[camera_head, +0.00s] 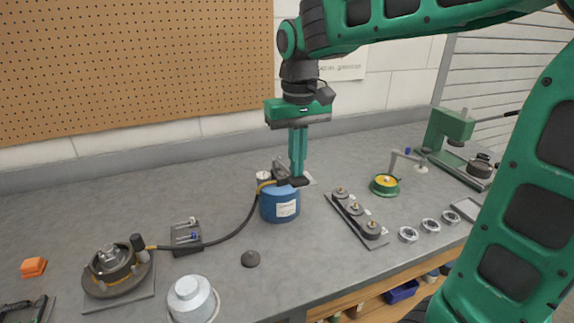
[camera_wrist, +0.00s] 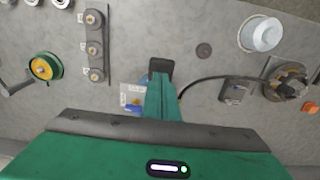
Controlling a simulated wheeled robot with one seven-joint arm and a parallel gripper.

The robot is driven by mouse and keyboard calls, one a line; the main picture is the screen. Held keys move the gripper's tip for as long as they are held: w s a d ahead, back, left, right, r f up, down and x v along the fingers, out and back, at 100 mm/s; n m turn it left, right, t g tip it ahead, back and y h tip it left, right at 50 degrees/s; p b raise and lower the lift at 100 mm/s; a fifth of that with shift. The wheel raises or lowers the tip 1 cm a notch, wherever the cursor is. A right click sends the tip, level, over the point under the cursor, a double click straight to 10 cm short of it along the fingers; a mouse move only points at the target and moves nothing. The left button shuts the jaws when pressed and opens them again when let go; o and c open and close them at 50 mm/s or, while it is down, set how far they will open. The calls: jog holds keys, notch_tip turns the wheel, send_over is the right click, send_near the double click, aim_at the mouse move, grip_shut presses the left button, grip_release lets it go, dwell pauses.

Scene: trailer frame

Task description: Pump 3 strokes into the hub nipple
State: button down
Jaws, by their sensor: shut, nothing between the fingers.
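The blue grease pump can (camera_head: 280,207) stands upright on the bench with a white label on its front. Its dark lever pad (camera_head: 293,182) sticks out at the top and also shows in the wrist view (camera_wrist: 160,66). A black hose (camera_head: 235,230) runs left to a dark coupler (camera_head: 138,243) at the hub (camera_head: 112,260); the nipple itself is hidden. The hub also shows in the wrist view (camera_wrist: 285,82). My gripper (camera_head: 298,172) points down, shut and empty, with its fingertips at the lever pad; I cannot tell whether they touch. My fingers hide most of the can in the wrist view.
A rack with several dark knobs (camera_head: 357,217) and a green-yellow spool (camera_head: 384,185) stand right of the can. A green press (camera_head: 449,135) stands far right.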

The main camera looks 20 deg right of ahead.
aim_at(297, 182)
jog(key=shift+s+f, duration=0.2)
jog(key=shift+f, duration=0.5)
jog(key=shift+s+f, duration=0.1)
jog(key=shift+f, duration=1.65)
notch_tip(297, 182, up, 11)
jog(key=shift+w+r, duration=0.15)
jog(key=shift+w, duration=0.3)
dwell(0.9)
